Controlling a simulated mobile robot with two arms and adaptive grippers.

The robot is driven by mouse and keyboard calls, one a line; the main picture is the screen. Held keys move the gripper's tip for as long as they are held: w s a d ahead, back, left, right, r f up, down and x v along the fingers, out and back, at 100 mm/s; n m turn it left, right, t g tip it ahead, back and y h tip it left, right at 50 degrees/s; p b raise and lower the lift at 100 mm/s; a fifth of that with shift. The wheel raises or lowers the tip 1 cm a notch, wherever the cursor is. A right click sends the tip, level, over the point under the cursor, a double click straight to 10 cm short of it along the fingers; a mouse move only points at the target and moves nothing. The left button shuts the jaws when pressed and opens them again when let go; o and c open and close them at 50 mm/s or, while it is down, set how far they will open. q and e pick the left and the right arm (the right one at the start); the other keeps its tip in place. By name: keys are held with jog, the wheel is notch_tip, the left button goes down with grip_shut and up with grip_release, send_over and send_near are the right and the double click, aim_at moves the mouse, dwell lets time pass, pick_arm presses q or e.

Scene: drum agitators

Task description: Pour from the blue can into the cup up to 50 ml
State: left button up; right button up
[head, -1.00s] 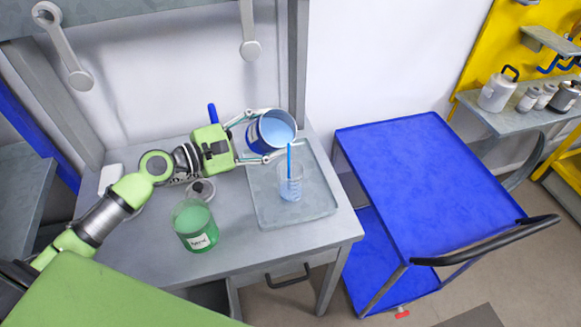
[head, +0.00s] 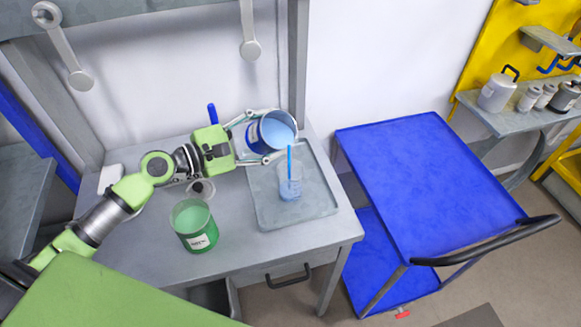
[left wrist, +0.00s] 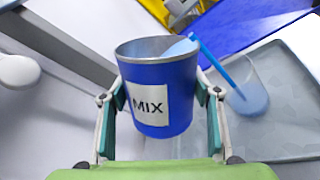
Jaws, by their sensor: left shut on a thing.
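My left gripper (head: 262,136) is shut on the blue can (head: 254,138), gripping it from both sides above the tray. The can, labelled MIX in the left wrist view (left wrist: 150,120), is tilted to the right, with light blue liquid (head: 277,132) at its lip. A thin blue stream (head: 290,160) runs from the lip down into the clear cup (head: 290,176). The cup stands upright on the tray and holds some blue liquid; its scale is too small to read. The cup also shows in the left wrist view (left wrist: 248,92). My right gripper is not in view.
The grey tray (head: 270,217) lies on the grey bench (head: 262,255).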

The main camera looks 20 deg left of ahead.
aim_at(276, 127)
pick_arm(q)
jog(key=shift+r, duration=0.1)
jog(key=shift+w+a+r+n+p, duration=0.1)
jog(key=shift+a+r+n+p, duration=0.05)
jog(key=shift+r+n+p, duration=0.3)
jog(key=shift+w+a+f+n+h+b, duration=0.2)
jog(key=shift+a+f+n+b, duration=0.15)
jog(key=shift+f+n+b, duration=0.25)
jog(key=shift+w+a+f+n+h+b, duration=0.1)
jog(key=shift+w+a+f+n+b, duration=0.2)
jog(key=shift+f+b, duration=0.35)
jog(key=shift+s+a+f+n, duration=0.1)
jog(key=shift+f+n, duration=0.25)
jog(key=shift+r, duration=0.1)
jog(key=shift+w+a+f+n+b, duration=0.2)
jog(key=shift+f+n+b, duration=0.1)
jog(key=shift+f+b, duration=0.2)
jog(key=shift+w+a+r+n+p, duration=0.2)
jog(key=shift+a+r+n+p, duration=0.25)
jog(key=shift+n+p, duration=0.25)
jog(key=shift+w+a+r+n+t+h+p, duration=0.15)
jog(key=shift+a+n+h+p, duration=0.15)
jog(key=shift+n, duration=0.3)
jog(key=shift+w+a+r+n+t+h+p, duration=0.1)
jog(key=shift+w+a+n+t+h+p, duration=0.1)
jog(key=shift+n+p, duration=0.3)
jog(key=shift+d, duration=0.1)
